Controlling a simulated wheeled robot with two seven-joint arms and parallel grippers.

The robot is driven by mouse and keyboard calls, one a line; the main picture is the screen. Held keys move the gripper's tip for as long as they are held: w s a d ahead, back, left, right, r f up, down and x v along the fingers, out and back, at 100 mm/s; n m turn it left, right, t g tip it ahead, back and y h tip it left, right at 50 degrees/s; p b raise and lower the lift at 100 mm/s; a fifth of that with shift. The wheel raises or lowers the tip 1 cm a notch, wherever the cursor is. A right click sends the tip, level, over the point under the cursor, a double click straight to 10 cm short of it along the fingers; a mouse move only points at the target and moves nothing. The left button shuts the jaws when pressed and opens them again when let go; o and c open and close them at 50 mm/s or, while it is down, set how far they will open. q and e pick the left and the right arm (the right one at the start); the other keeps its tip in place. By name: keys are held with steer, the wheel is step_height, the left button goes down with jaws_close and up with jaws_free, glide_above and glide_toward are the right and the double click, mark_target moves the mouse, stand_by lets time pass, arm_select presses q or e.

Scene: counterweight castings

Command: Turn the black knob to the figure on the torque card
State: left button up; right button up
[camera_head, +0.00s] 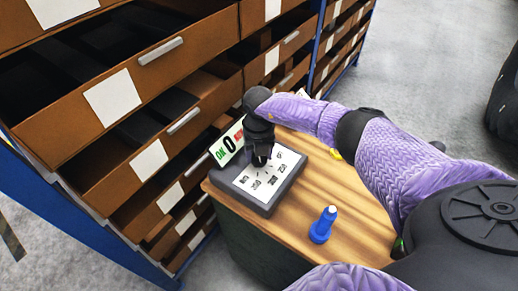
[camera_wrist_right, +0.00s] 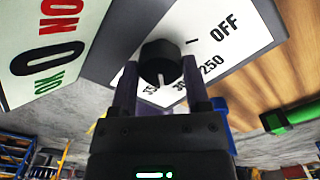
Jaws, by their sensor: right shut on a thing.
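The black knob (camera_wrist_right: 160,62) sits on the white dial plate (camera_wrist_right: 232,28) of a grey box (camera_head: 262,205) on the wooden table. Printed marks OFF, 250 and others in the 300s ring it; some are hidden by my fingers. A pale mark on the knob faces the gripper, near the 300s figures. My right gripper (camera_wrist_right: 160,85) is shut on the knob, one finger on each side; it also shows in the head view (camera_head: 260,158), from above. I cannot make out a torque card. My left gripper is out of view.
A sign (camera_head: 228,143) with a large 0 and green and red lettering stands behind the box. Brown drawers (camera_head: 150,75) line the left. A yellow item (camera_head: 335,154) lies near my forearm.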

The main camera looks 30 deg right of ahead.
steer(key=shift+r+m+p, duration=0.15)
steer(key=shift+m+p, duration=0.4)
steer(key=shift+m, duration=1.25)
steer(key=o, duration=1.2)
steer(key=shift+o, duration=0.4)
step_height(320, 180, up, 10)
steer(key=p, duration=0.2)
steer(key=shift+p, duration=0.35)
